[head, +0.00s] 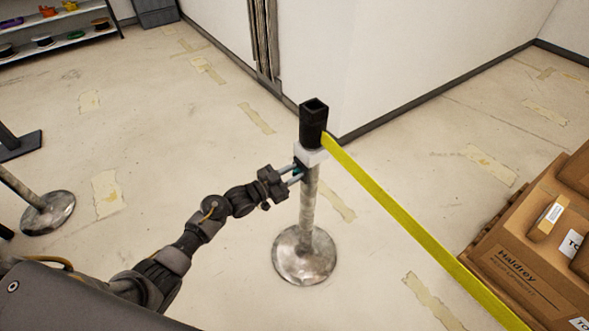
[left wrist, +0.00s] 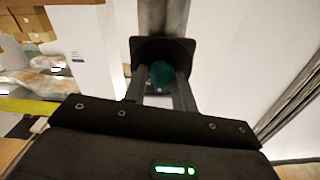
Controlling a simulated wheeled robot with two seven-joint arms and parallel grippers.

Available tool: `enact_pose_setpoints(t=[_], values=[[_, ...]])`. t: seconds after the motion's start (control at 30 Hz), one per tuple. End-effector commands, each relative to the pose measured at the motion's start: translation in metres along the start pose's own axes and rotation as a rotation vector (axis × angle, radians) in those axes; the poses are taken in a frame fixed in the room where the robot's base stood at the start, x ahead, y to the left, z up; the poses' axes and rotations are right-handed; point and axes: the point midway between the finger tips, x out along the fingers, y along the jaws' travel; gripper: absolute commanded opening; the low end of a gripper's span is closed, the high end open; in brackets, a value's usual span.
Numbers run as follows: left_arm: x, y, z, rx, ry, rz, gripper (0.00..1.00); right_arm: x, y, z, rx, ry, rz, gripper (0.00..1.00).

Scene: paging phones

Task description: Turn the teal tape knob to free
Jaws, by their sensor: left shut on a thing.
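A metal stanchion post (head: 309,200) with a round base stands in the middle of the head view. It has a white collar and a black head (head: 313,120), from which a yellow tape (head: 400,215) runs to the lower right. The teal knob (left wrist: 161,73) is on the post's side, seen between my fingers in the left wrist view; only a sliver shows in the head view. My left gripper (head: 296,174) reaches in from the left, and its two fingers are shut on the knob. Its setting cannot be read. My right gripper is not in view.
Cardboard boxes (head: 530,255) stand at the right, under or beside the tape. Another post base (head: 48,213) is at the left. A shelf (head: 60,38) with small items is at the back left. White walls stand behind the post. The floor around it is clear.

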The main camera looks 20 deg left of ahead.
Motion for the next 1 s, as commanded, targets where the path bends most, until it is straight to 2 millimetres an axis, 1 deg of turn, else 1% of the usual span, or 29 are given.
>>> enact_pose_setpoints(t=[0.03, 0.13, 0.3, 0.7, 1.0], values=[[0.0, -0.001, -0.002, -0.044, -0.002, -0.001, 0.04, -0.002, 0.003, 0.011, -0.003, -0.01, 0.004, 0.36], [0.0, -0.001, -0.002, -0.138, -0.003, 0.0, 0.04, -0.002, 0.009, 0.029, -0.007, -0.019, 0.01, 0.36], [0.0, -0.003, -0.001, -0.301, -0.002, -0.001, 0.04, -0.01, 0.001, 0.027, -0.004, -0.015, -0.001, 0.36], [-0.001, -0.004, 0.001, -0.668, -0.003, -0.001, 0.04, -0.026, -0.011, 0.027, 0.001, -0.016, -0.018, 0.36], [-0.001, -0.005, 0.002, -0.869, -0.002, -0.001, 0.04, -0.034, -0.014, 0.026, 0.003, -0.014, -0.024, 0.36]])
